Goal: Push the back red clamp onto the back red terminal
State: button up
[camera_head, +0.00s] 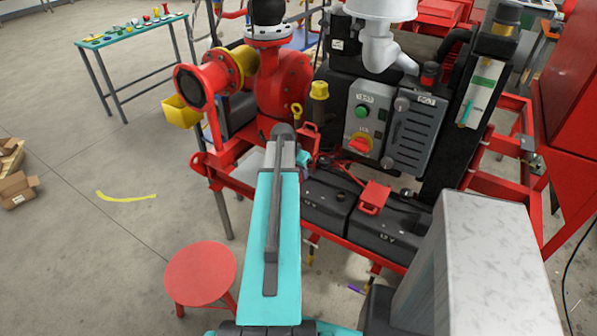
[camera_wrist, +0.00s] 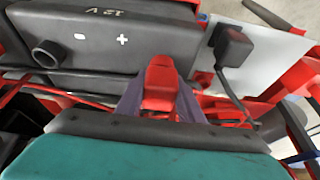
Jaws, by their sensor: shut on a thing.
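In the wrist view my gripper (camera_wrist: 159,103) is shut on a red clamp (camera_wrist: 161,75), with one dark finger on each side of it. The clamp is beside the plus mark on a black battery (camera_wrist: 100,40), at that battery's near edge. The red terminal is not visible; I cannot tell whether the clamp touches it. In the head view my teal arm covers most of the gripper. Another red clamp (camera_head: 374,196) sits on top of the front battery (camera_head: 385,223).
A pale plate (camera_wrist: 258,55) with a black plug and cable (camera_wrist: 232,48) is right of the battery in the wrist view. Red cables run near the gripper. In the head view a control box (camera_head: 370,122) stands behind the batteries, and a red pump (camera_head: 283,80) is behind my arm.

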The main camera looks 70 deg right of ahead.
jog(key=shift+f, duration=0.2)
jog(key=o, duration=1.3)
jog(key=shift+o, duration=0.2)
jog(key=shift+a+r, duration=0.1)
jog(key=shift+r, duration=0.1)
jog(key=b+v, duration=0.3)
jog(key=v, duration=1)
jog(key=shift+a+r, duration=0.15)
jog(key=shift+w, duration=0.1)
